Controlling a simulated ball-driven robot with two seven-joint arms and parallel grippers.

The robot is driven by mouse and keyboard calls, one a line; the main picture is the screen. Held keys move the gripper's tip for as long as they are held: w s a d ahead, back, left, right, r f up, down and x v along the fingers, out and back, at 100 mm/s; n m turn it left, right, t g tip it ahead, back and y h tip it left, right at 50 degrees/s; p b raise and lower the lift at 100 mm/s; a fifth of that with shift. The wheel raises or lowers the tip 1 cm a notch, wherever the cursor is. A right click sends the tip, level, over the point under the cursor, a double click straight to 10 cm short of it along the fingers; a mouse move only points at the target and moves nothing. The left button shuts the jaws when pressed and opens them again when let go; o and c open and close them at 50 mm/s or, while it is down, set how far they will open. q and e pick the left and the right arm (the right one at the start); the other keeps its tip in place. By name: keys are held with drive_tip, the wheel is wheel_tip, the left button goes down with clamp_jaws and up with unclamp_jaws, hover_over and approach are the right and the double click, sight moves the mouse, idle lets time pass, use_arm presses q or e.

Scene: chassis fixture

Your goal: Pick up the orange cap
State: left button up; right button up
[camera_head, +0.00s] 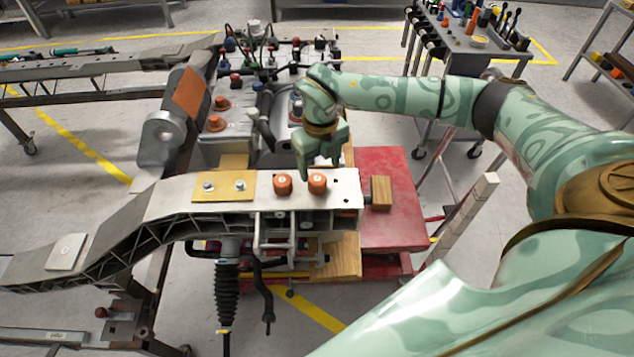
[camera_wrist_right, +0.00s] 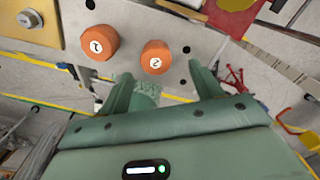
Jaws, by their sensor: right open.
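Two orange caps stand side by side on the pale metal beam. The left cap (camera_head: 282,184) bears the number 1 in the right wrist view (camera_wrist_right: 100,42). The right cap (camera_head: 317,184) bears the number 2 in the right wrist view (camera_wrist_right: 155,57). My right gripper (camera_head: 320,168) is open and empty, its fingers pointing down just behind and above the right cap. In the right wrist view its two fingers (camera_wrist_right: 162,86) are spread apart, with cap 2 ahead of the gap between them. Neither finger visibly holds a cap. My left gripper is not in view.
The beam (camera_head: 160,203) also carries a tan plate (camera_head: 224,187) with two bolts. Behind it, a grey engine block (camera_head: 225,140) holds more orange-brown caps. A wooden block (camera_head: 381,193) juts at the beam's right end, near a red platform (camera_head: 393,235). A tool cart (camera_head: 475,50) stands behind.

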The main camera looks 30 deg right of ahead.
sight(318, 179)
drive_tip(key=f, duration=0.3)
drive_tip(key=f+b, duration=0.1)
drive_tip(key=f, duration=0.1)
drive_tip(key=shift+a+f, duration=0.25)
drive_tip(key=shift+a, duration=0.05)
drive_tip(key=shift+r, duration=0.1)
drive_tip(key=c, duration=1.3)
